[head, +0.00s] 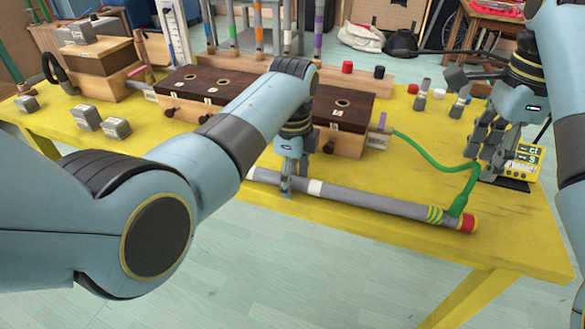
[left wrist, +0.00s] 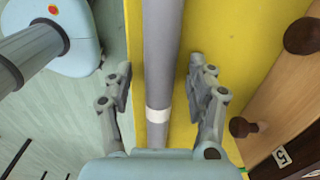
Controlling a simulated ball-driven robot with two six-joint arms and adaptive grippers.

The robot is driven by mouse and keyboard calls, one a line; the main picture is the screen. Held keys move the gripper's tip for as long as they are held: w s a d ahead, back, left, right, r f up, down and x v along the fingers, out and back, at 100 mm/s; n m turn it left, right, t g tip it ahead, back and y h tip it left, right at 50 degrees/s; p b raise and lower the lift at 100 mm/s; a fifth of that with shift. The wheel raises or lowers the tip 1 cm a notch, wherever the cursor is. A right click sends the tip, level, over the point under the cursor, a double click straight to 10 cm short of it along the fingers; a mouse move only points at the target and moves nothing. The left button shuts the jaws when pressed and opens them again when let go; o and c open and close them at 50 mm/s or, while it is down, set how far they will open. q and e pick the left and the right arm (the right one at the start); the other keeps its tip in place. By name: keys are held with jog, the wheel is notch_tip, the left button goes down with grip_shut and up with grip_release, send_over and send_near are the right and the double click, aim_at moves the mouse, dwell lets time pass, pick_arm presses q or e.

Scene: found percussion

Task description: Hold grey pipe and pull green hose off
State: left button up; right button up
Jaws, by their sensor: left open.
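The grey pipe (head: 370,201) lies along the front edge of the yellow table, with a white band and a red right end. The green hose (head: 435,164) curves from the wooden boxes to the pipe's right end, beside green-and-yellow stripes. My left gripper (head: 287,188) is over the pipe's left part. In the left wrist view the left gripper (left wrist: 161,85) is open, its fingers apart on both sides of the pipe (left wrist: 161,60). My right gripper (head: 484,160) hangs right of the hose, apart from the pipe; its finger opening is unclear.
A small yellow device (head: 525,160) with a display stands beside my right gripper. Wooden boxes with dark tops (head: 345,108) stand behind the pipe. Grey metal blocks (head: 86,117) lie at left. Bare table (head: 400,165) lies between boxes and pipe.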

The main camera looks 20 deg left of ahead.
pick_arm(q)
grip_shut()
dwell(0.3)
dwell(0.9)
